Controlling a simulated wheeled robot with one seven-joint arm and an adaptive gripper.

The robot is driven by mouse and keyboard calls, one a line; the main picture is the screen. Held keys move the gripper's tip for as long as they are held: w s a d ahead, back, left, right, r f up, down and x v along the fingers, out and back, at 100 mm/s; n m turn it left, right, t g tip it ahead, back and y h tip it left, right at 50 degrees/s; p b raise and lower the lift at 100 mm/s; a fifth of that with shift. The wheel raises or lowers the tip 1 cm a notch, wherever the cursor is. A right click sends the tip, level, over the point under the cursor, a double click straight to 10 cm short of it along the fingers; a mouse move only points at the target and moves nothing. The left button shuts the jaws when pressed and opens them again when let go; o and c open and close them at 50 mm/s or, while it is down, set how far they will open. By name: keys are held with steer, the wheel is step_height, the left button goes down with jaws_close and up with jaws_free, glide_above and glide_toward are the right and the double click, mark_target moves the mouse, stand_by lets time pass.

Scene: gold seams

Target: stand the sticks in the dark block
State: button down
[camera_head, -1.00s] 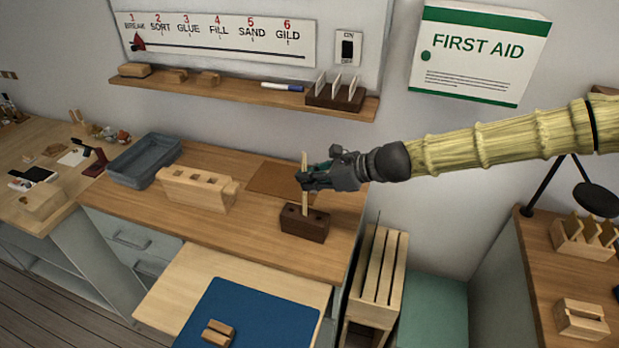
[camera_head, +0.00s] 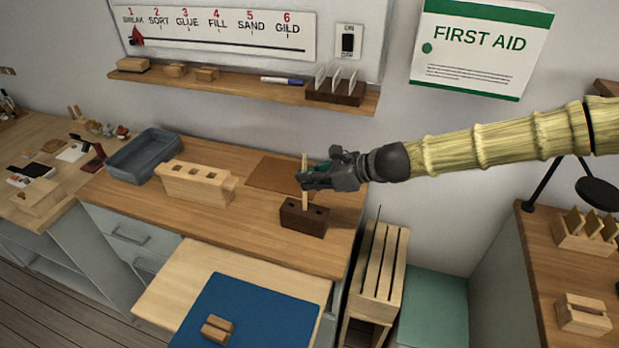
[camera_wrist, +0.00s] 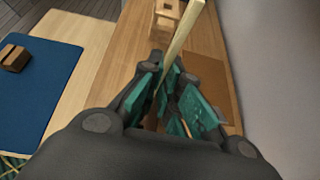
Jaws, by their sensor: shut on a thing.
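The dark block (camera_head: 304,219) stands on the wooden bench, with holes in its top face. My gripper (camera_head: 306,180) is shut on a slim pale stick (camera_head: 305,201), held nearly upright over the block. The stick's lower end meets the middle of the block's top in the head view; I cannot tell whether it is inside a hole. Two other holes, left and right of it, look empty. In the wrist view the stick (camera_wrist: 181,40) rises from between the teal finger pads (camera_wrist: 170,100); the dark block is hidden there.
A pale block with several holes (camera_head: 196,184) and a grey tray (camera_head: 146,158) stand to the left. A brown mat (camera_head: 270,176) lies behind the gripper. A blue mat (camera_head: 260,315) with small wooden pieces lies in front. A shelf (camera_head: 235,88) runs along the wall.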

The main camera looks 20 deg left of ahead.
steer(key=shift+f, duration=0.4)
stand_by(0.3)
steer(key=c, duration=1.6)
jaws_free()
steer(key=shift+o, duration=0.2)
steer(key=p+v, duration=0.5)
steer(key=v, duration=0.4)
